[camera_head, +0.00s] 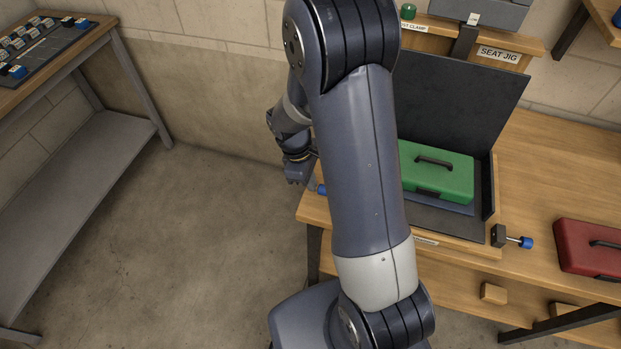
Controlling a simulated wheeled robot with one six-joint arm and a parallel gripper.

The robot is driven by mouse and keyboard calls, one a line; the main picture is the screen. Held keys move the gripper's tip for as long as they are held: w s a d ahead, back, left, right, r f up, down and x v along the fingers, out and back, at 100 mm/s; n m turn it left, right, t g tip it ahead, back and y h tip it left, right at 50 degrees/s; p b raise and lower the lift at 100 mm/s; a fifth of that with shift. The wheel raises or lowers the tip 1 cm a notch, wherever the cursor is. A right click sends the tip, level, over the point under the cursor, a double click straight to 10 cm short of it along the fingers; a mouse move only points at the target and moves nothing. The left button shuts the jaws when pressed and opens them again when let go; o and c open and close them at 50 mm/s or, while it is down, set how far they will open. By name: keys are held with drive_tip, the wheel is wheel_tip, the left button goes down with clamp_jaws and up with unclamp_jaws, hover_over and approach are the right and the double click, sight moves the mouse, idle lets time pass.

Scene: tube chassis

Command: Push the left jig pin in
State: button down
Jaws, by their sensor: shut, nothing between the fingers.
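The left jig pin (321,189) shows as a small blue knob at the left edge of the wooden bench, mostly hidden behind my arm. My gripper (299,178) is shut and empty, just left of that knob; I cannot tell whether they touch. The dark seat jig (446,100) stands on the bench with a green case (437,172) in it. The right jig pin (524,242) has a blue knob and sticks out to the right from a black block at the jig's front right corner.
A red case (590,249) lies on the bench (555,180) at the right. A side table (95,40) with a panel of switches stands at the far left. A green button (408,10) is on the ledge behind the jig. The floor left of the bench is clear.

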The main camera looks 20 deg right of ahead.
drive_tip(key=shift+s+d, duration=0.8)
drive_tip(key=shift+d, duration=0.25)
drive_tip(key=shift+s+d, duration=0.75)
drive_tip(key=shift+d, duration=0.3)
